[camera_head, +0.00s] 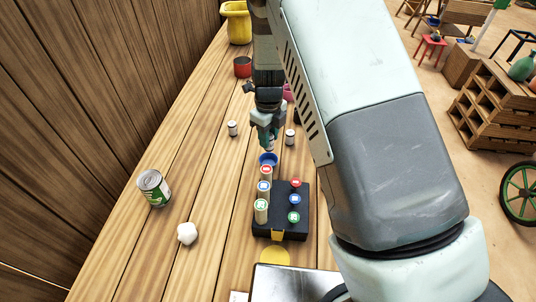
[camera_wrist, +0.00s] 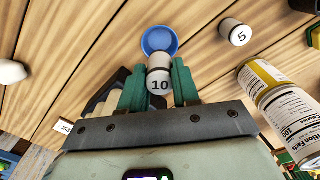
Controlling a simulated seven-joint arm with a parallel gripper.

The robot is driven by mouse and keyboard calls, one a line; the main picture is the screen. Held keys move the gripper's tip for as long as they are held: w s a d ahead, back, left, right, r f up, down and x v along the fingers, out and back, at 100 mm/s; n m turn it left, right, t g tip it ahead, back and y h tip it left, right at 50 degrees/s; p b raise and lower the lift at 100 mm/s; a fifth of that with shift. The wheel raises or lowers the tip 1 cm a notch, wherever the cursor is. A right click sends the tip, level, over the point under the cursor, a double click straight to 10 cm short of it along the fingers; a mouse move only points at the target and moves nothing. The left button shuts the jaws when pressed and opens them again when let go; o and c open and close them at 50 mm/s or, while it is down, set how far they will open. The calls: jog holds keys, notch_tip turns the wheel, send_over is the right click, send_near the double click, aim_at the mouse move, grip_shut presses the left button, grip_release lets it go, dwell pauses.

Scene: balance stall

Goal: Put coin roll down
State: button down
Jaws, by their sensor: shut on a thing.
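My gripper (camera_head: 268,143) is above the table, just behind the blue dish (camera_head: 268,158). In the wrist view its green fingers (camera_wrist: 160,88) are shut on a pale cylinder marked 10 (camera_wrist: 160,80). Another pale round piece (camera_wrist: 160,62) shows just beyond it, against the blue dish (camera_wrist: 160,40); I cannot tell whether it is separate or touching. Upright coin rolls with red (camera_head: 266,169), blue (camera_head: 264,185) and green (camera_head: 261,204) ends stand along the left of the black tray (camera_head: 280,234). More coloured ends show at the tray's right.
A cylinder marked 5 (camera_wrist: 235,32) and a yellow-and-white can (camera_wrist: 280,100) are near my gripper. Small pale cylinders (camera_head: 232,128) (camera_head: 290,137) flank it. A green-labelled can (camera_head: 154,188) and a white lump (camera_head: 187,233) stand left. Bare planks lie between.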

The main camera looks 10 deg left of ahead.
jog(key=shift+f, duration=3.5)
jog(key=shift+f, duration=0.15)
jog(key=c, duration=0.8)
grip_release()
